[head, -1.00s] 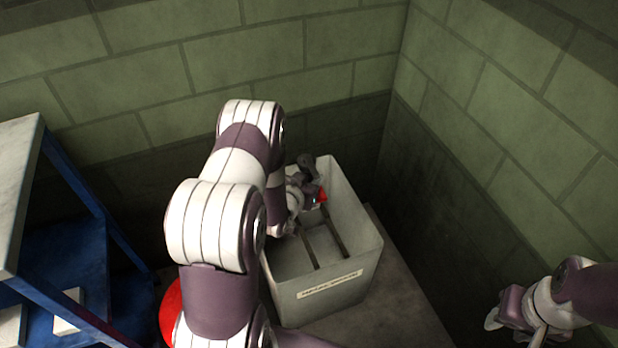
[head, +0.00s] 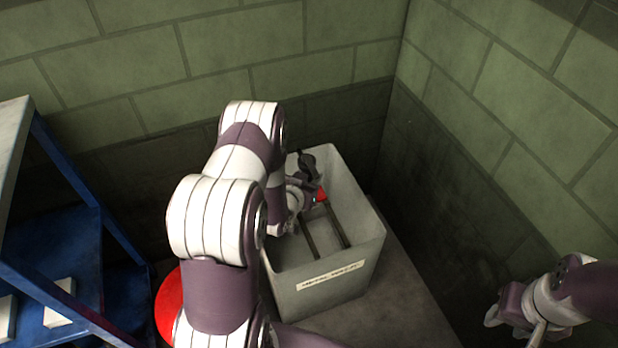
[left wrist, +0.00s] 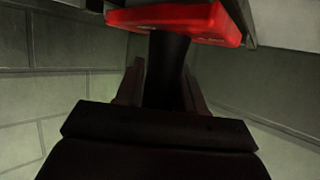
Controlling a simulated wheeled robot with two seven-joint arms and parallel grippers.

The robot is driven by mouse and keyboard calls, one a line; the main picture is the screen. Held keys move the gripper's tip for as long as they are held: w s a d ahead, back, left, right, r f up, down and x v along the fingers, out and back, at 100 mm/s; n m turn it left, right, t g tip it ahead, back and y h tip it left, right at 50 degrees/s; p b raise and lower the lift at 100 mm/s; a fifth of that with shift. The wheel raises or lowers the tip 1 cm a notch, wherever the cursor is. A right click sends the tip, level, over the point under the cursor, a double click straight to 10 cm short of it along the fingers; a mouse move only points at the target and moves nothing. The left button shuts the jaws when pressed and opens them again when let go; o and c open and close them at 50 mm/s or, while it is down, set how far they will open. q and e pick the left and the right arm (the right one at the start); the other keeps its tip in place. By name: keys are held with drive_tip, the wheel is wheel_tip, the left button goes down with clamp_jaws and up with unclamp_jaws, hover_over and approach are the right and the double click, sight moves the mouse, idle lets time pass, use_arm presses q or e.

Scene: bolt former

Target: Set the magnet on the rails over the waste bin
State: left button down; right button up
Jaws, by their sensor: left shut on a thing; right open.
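The magnet shows as a small red piece (head: 320,195) in the head view, within the outline of the open grey waste bin (head: 318,298). In the left wrist view the red magnet (left wrist: 175,20) spans the top, with a dark handle below it. My left gripper (left wrist: 163,80) is shut on that dark handle. Two dark rails (head: 338,229) cross the bin near the magnet; I cannot tell whether the magnet touches them. My left arm hides the bin's left side. My right gripper (head: 512,318) is open and empty at the lower right, away from the bin.
A blue frame (head: 70,180) with shelves and pale blocks (head: 62,315) stands at the left. A round red thing (head: 168,305) shows partly behind my left arm. Green block walls (head: 500,120) close in the back and right. Bare grey surface (head: 405,300) lies right of the bin.

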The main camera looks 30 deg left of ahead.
use_arm(q)
drive_tip(key=c, duration=0.7)
unclamp_jaws()
drive_tip(key=shift+o, duration=0.5)
